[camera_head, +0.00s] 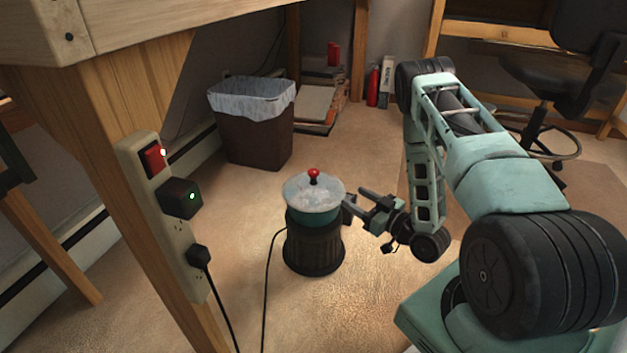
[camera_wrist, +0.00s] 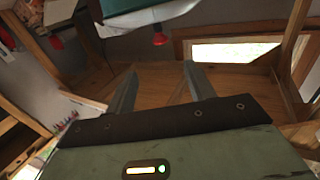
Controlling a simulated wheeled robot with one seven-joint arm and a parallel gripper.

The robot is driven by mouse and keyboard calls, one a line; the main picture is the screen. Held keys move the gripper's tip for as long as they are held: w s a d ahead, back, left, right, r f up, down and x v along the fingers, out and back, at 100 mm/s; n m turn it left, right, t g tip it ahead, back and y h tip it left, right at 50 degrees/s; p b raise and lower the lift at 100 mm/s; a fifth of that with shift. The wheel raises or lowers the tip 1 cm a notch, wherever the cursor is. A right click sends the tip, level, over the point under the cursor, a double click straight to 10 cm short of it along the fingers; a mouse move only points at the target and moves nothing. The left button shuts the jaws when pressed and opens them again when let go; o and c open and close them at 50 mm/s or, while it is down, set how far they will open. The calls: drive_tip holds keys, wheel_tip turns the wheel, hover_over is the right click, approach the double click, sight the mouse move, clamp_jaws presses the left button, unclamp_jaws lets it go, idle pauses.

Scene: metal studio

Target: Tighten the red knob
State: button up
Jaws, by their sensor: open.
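The red knob (camera_head: 314,175) stands on top of a pale, rounded lid (camera_head: 297,193) over a teal and dark ribbed cylindrical device (camera_head: 313,247) on the floor. My gripper (camera_head: 355,201) is just right of the device, about level with the lid's lower edge. It points left, open, with nothing visible between its fingers. In the wrist view, the device appears inverted at the top, with the red knob (camera_wrist: 160,39) hanging below the pale lid (camera_wrist: 150,18). The knob lies beyond the open fingers of my gripper (camera_wrist: 158,76), apart from them.
A wooden table leg with a power strip (camera_head: 160,205) and red switch stands at the left. A black cord (camera_head: 267,290) runs beside the device. A lined brown bin (camera_head: 255,139) stands behind. A red bottle (camera_head: 373,87) and an office chair (camera_head: 545,85) are farther back. Floor before the device is clear.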

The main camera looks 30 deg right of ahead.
drive_tip(key=b, duration=0.2)
approach(318, 176)
drive_tip(key=w, duration=0.3)
drive_tip(key=shift+a, duration=0.4)
drive_tip(key=shift+w+f, duration=0.25)
drive_tip(key=shift+w, duration=0.4)
drive_tip(key=shift+w+a+r, duration=0.2)
drive_tip(key=shift+w, duration=0.4)
drive_tip(key=w, duration=0.1)
drive_tip(key=w+b, duration=0.1)
drive_tip(key=w, duration=0.1)
drive_tip(key=w+b, duration=0.1)
drive_tip(key=shift+w+a, duration=0.4)
drive_tip(key=shift+w+a+r, duration=0.1)
drive_tip(key=shift+w+r, duration=0.05)
drive_tip(key=shift+w, duration=0.5)
drive_tip(key=c, duration=1)
